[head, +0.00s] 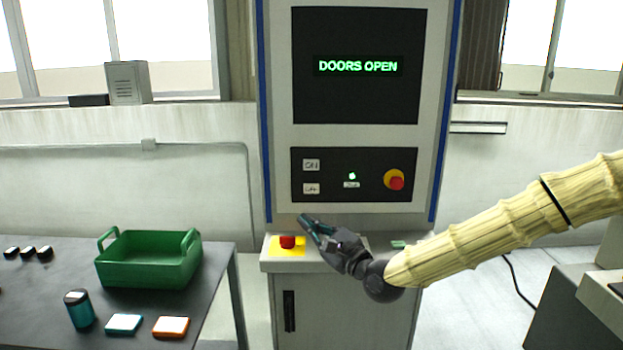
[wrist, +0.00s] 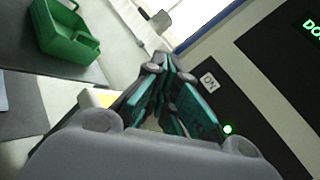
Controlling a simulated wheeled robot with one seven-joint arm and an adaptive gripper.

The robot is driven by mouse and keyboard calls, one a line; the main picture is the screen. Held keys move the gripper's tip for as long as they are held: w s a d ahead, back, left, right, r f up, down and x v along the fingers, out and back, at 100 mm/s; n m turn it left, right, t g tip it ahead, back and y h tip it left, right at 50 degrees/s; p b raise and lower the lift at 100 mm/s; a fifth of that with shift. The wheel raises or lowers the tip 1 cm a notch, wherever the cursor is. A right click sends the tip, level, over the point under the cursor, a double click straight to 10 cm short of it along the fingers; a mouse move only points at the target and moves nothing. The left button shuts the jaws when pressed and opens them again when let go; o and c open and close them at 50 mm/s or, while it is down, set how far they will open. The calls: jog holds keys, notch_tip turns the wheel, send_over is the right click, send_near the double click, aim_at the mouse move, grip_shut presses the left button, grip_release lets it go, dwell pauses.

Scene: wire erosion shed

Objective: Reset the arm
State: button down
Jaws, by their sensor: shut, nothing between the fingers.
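My arm reaches in from the right in the head view, in a pale yellow ribbed sleeve. My gripper (head: 305,222) is shut and empty, its teal fingers pointing up and left in front of the machine cabinet (head: 437,120). It is near a red button (head: 287,242) on a yellow plate and appears apart from it. In the wrist view my gripper (wrist: 165,65) also shows with its fingertips together. The cabinet's screen (head: 357,66) reads "DOORS OPEN". Below it is a dark panel (head: 330,180) with a lit green lamp (head: 352,176) and a red stop button (head: 396,183).
A dark table (head: 215,290) at the left holds a green crate (head: 150,272), a dark teal-banded cylinder (head: 79,310), a teal-and-white block (head: 124,324), an orange-and-white block (head: 171,327) and several small black pieces. A grey unit (head: 560,310) stands at the lower right.

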jog(key=s+d+f+n+g+h, duration=0.25)
jog(key=s+f, duration=0.35)
jog(key=f, duration=0.7)
jog(key=s+d+f+n+g+h, duration=0.1)
jog(key=s+f+n+g+h, duration=0.15)
jog(key=s+f, duration=0.65)
jog(key=s+d+f+n+g+h, duration=0.1)
jog(key=s+f+n+g, duration=0.2)
jog(key=f, duration=1.3)
jog(key=s+d+f+n+g+h, duration=0.2)
jog(key=s+d+f+n, duration=0.2)
jog(key=s, duration=0.6)
jog(key=s+d+f+n+g+h, duration=0.2)
jog(key=s+d+f+n, duration=0.2)
jog(key=s+d+f, duration=0.2)
jog(key=s+d+f+n+g+h, duration=0.2)
jog(key=s+d, duration=0.6)
jog(key=s, duration=0.6)
notch_tip(320, 180, down, 3)
jog(key=shift+s+d+f+n+g+h, duration=0.1)
jog(key=shift+s+d+n+g+h, duration=0.3)
jog(key=shift+n, duration=0.7)
jog(key=shift+w+a, duration=0.15)
